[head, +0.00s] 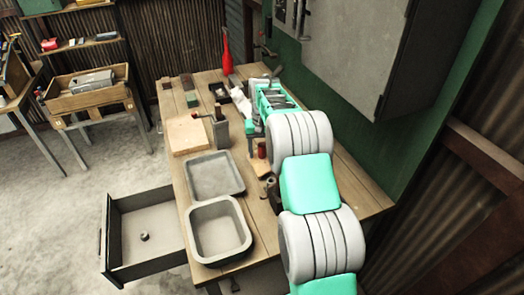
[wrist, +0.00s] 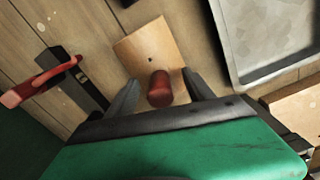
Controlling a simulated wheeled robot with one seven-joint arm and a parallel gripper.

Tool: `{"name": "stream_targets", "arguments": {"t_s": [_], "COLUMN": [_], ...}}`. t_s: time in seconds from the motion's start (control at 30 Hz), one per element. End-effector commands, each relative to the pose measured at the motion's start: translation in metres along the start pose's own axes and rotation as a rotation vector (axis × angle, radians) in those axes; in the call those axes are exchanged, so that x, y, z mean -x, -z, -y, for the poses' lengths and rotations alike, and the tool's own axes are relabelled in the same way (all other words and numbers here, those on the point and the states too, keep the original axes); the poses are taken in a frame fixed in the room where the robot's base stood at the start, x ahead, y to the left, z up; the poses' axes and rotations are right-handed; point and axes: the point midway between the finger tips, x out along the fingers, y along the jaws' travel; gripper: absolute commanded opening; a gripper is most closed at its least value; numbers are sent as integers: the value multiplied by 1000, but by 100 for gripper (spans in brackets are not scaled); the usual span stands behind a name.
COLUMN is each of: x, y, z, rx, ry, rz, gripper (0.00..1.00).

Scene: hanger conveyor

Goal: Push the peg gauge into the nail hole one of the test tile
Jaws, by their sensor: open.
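The test tile (wrist: 149,45) is a tan square plate lying on the bench, with one small dark hole showing near its middle in the wrist view. The red peg gauge (wrist: 159,90) is a short cylinder seen from above over the tile's near part; its lower end is hidden, so I cannot tell whether it sits in a hole. My gripper (wrist: 160,77) is open, one finger on each side of the peg gauge with gaps between. In the head view the peg gauge (head: 262,150) stands at the tile (head: 258,168), left of my arm.
A grey tray (head: 215,191) and a deeper basin (head: 192,232) lie at the bench's near left. A wooden board (head: 185,137) lies behind them. An open drawer (head: 120,208) juts out left. A red-handled tool (wrist: 38,82) lies left of the tile in the wrist view.

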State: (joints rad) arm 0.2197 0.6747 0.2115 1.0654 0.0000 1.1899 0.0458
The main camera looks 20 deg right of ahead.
Motion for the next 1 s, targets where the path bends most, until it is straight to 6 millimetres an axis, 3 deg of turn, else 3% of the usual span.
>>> {"name": "stream_targets", "arguments": {"t_s": [0.27, 0.37, 0.7, 1.0], "x": [2, 12, 73, 78], "y": [0, 1, 1, 0], "z": [0, 0, 0, 0], "rx": [0, 0, 0, 0], "ry": [0, 0, 0, 0], "rz": [-1, -3, -2, 0], "gripper": [63, 63, 63, 63]}}
